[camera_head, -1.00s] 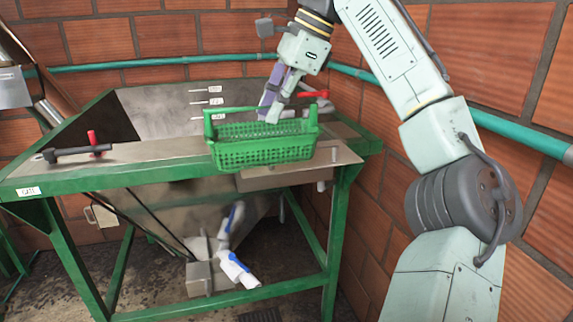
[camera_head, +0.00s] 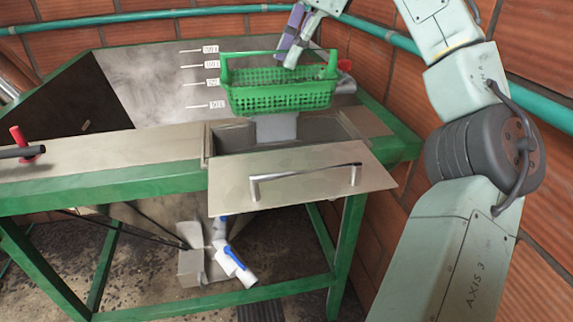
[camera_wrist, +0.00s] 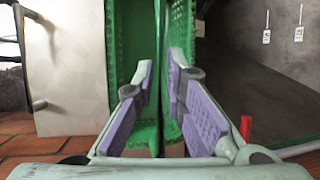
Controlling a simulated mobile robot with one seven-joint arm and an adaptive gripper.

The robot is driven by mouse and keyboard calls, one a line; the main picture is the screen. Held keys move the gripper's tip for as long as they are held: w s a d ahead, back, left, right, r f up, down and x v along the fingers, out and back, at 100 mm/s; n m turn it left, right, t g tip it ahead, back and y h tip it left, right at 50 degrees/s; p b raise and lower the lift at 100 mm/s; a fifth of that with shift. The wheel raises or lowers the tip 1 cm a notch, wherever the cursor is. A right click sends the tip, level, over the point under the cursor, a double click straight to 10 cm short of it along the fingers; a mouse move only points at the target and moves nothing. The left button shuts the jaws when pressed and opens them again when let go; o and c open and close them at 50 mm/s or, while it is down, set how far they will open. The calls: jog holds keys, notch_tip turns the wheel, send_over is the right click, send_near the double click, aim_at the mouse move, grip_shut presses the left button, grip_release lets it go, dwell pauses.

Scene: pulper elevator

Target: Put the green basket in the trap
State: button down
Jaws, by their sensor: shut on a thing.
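The green basket (camera_head: 280,97) hangs level from my gripper (camera_head: 291,58) above the table, at the back edge of the trap (camera_head: 232,138). The trap is a rectangular opening in the tabletop. Its metal lid (camera_head: 225,186) with a bar handle (camera_head: 300,172) lies folded open over the front edge. In the wrist view, my gripper (camera_wrist: 160,75) has its purple-padded fingers shut on the basket's handle, and the basket (camera_wrist: 125,50) shows behind them. Part of the trap's inside is hidden by the basket and lid.
A green-framed metal table (camera_head: 100,190) carries the trap. A sloped metal hopper (camera_head: 150,85) with level labels stands behind it. A red-handled lever (camera_head: 22,142) is at the left. Brick walls (camera_head: 540,50) and a teal pipe (camera_head: 380,32) close in the right and back.

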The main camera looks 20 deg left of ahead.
aim_at(320, 106)
jog(key=shift+w+f, duration=0.1)
jog(key=shift+f, duration=0.25)
notch_tip(320, 106, down, 17)
jog(key=shift+f+p, duration=0.1)
jog(key=shift+p, duration=0.25)
jog(key=c, duration=1.6)
grip_release()
jog(key=shift+c, duration=0.2)
jog(key=v, duration=0.6)
jog(key=b+v, duration=0.1)
jog(key=v, duration=0.5)
jog(key=shift+s+a, duration=0.1)
jog(key=shift+s, duration=0.1)
